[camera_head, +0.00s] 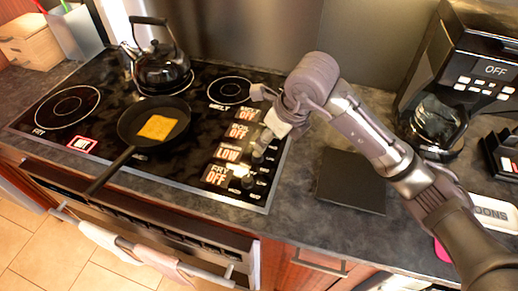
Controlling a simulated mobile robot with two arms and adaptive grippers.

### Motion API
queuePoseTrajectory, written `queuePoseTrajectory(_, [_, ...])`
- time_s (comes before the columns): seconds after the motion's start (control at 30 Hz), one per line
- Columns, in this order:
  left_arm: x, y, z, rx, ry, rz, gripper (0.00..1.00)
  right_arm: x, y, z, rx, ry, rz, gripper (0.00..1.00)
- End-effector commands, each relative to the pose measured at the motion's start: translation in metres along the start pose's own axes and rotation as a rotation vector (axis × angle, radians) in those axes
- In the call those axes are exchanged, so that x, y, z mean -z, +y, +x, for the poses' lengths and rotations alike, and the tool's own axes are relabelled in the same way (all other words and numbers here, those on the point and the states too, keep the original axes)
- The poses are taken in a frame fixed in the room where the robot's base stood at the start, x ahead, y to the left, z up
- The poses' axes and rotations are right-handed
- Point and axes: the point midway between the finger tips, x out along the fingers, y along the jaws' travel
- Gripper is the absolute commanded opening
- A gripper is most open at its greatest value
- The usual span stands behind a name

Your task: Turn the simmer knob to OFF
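The black cooktop (110,90) has a column of lit labels with knobs beside them along its right side. One label (227,153) reads LOW; the small word above LOW is too blurred to read. The labels above and below it read OFF. A knob (259,154) stands to the right of the LOW label, partly hidden by glare. My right gripper (268,108) hangs over the upper part of the knob column, above and right of that knob. Its fingers are partly hidden behind its own wrist, and contact with any knob cannot be made out. My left gripper is not in view.
A black frying pan (128,121) with a yellow-orange slice sits mid-cooktop, its handle past the front edge. A dark kettle (160,66) stands behind it. Right of the cooktop are a dark square board (352,182) and a coffee maker (462,70). Towels hang on the oven handle below.

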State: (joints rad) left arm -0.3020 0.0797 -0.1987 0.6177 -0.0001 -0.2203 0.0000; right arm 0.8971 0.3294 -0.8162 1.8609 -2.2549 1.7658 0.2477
Motion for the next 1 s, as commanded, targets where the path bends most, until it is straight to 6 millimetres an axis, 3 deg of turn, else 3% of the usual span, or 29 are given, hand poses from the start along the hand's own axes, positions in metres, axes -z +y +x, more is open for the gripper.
queuePoseTrajectory(0.2, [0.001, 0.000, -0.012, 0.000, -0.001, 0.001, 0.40, 0.000, 0.002, 0.046, -0.005, 0.003, 0.001, 0.55])
queuePoseTrajectory(0.4, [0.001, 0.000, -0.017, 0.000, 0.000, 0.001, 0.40, 0.000, 0.001, 0.077, -0.004, 0.000, 0.000, 0.55])
queuePoseTrajectory(0.6, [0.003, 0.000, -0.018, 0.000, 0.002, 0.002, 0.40, 0.000, 0.001, 0.089, -0.002, -0.001, -0.002, 0.55])
queuePoseTrajectory(0.87, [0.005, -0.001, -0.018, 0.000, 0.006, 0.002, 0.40, 0.000, 0.001, 0.090, -0.002, -0.001, -0.002, 0.55])
queuePoseTrajectory(1.0, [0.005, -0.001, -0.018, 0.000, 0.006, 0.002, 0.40, 0.000, 0.001, 0.090, -0.002, -0.002, -0.002, 0.32])
